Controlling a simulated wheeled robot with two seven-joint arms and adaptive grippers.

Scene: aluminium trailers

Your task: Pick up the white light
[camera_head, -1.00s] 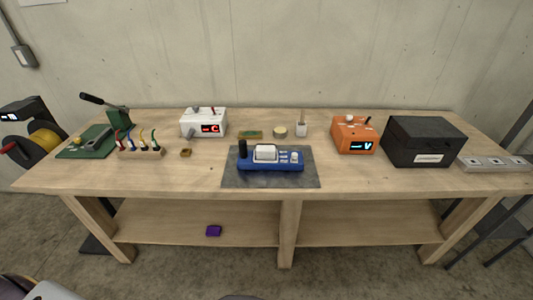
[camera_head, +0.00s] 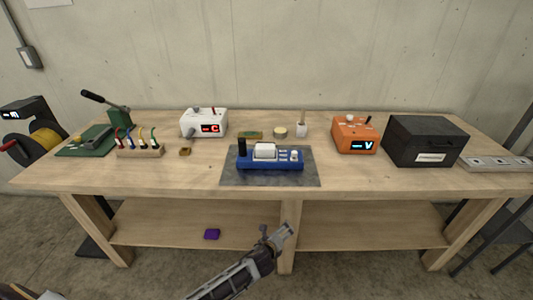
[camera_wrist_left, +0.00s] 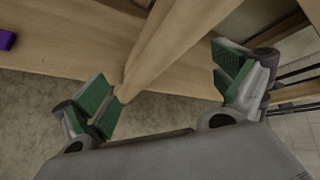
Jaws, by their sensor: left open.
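A blue device (camera_head: 270,162) lies on a dark grey mat (camera_head: 235,179) at the middle of the workbench. It carries a white box-shaped part (camera_head: 265,151) and a small round white part (camera_head: 294,155) at its right end. I cannot tell which of these is the white light. My left gripper (camera_head: 283,235) is in front of the bench, below the tabletop edge and beside the middle leg. In the left wrist view my left gripper (camera_wrist_left: 165,82) is open with green pads and nothing between them. My right gripper is not in view.
The workbench's front edge (camera_head: 200,188) lies between my left gripper and the device. A white instrument (camera_head: 204,123), an orange meter (camera_head: 355,134), a black box (camera_head: 425,140) and a cable rack (camera_head: 140,151) stand around the mat. A purple block (camera_head: 211,234) lies on the lower shelf.

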